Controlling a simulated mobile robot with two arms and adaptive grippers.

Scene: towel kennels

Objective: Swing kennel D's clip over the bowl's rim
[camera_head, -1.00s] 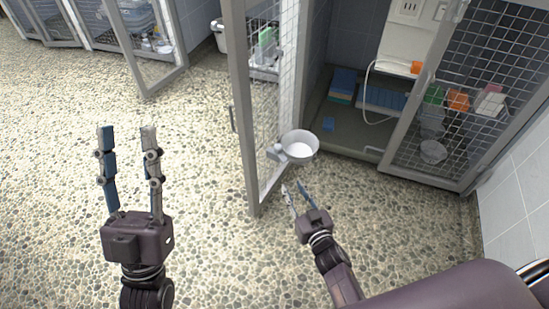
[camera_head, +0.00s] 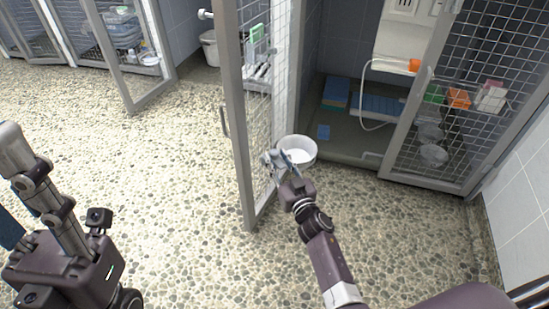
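A white bowl (camera_head: 304,150) sits beside the inner side of an open mesh kennel door (camera_head: 238,120). A small grey clip seems to be at the bowl's left side, but my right gripper (camera_head: 278,160) covers that spot, so its position on the rim cannot be told. My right gripper's fingertips are at the bowl's left edge, close to the door mesh. Whether they touch or grip the clip is too small to tell.
The pebbled floor (camera_head: 170,170) at the left is clear.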

